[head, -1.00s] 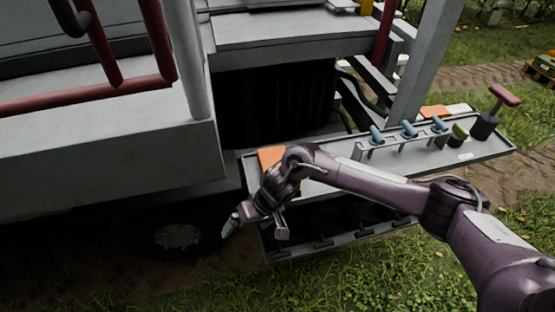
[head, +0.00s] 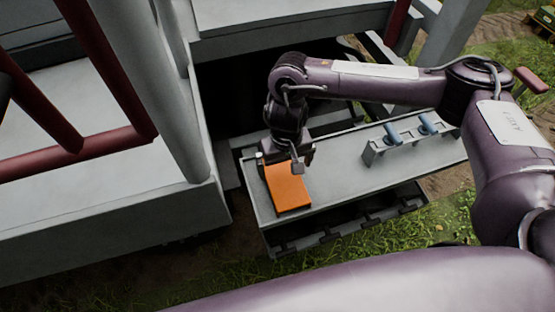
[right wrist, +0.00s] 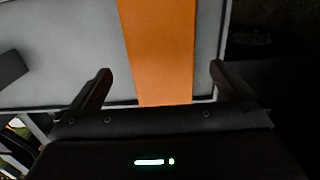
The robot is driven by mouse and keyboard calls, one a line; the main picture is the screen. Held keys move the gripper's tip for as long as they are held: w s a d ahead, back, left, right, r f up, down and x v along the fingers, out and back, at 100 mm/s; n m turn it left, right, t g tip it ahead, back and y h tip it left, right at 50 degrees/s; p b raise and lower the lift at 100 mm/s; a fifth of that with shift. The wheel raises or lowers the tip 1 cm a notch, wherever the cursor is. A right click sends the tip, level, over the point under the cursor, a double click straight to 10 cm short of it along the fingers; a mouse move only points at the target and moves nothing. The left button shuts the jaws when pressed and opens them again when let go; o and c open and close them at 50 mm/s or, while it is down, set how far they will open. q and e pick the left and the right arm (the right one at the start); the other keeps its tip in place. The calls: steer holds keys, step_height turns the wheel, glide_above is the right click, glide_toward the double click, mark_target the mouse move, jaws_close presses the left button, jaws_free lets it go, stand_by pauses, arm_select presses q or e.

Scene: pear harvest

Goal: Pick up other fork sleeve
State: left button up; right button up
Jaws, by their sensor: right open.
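An orange fork sleeve (head: 289,187) lies flat near the left end of a grey metal shelf. My right gripper (head: 284,165) is over the sleeve's far end, pointing down. In the right wrist view the orange sleeve (right wrist: 160,50) runs between the two spread fingers, with a gap on each side. The right gripper (right wrist: 160,88) is open and holds nothing. My left gripper does not show in the head view.
The grey shelf (head: 335,178) carries a rack with blue-handled levers (head: 408,132) to the right of the sleeve. A grey post (head: 160,85) and dark red rails (head: 110,70) stand at the left. Grass and dirt lie below the shelf.

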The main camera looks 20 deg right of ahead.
mark_target(284, 178)
steer(key=shift+f, duration=0.4)
step_height(284, 178, down, 4)
steer(key=shift+s+r+p, duration=0.1)
steer(key=shift+r+p, duration=0.1)
steer(key=shift+p, duration=0.4)
steer(key=shift+w+f, duration=0.25)
steer(key=shift+f, duration=1.3)
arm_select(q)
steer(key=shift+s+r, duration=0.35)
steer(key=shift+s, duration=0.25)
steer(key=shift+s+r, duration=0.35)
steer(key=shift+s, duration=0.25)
arm_select(e)
steer(key=shift+r, duration=0.1)
steer(key=c, duration=0.9)
steer(key=shift+c, duration=0.2)
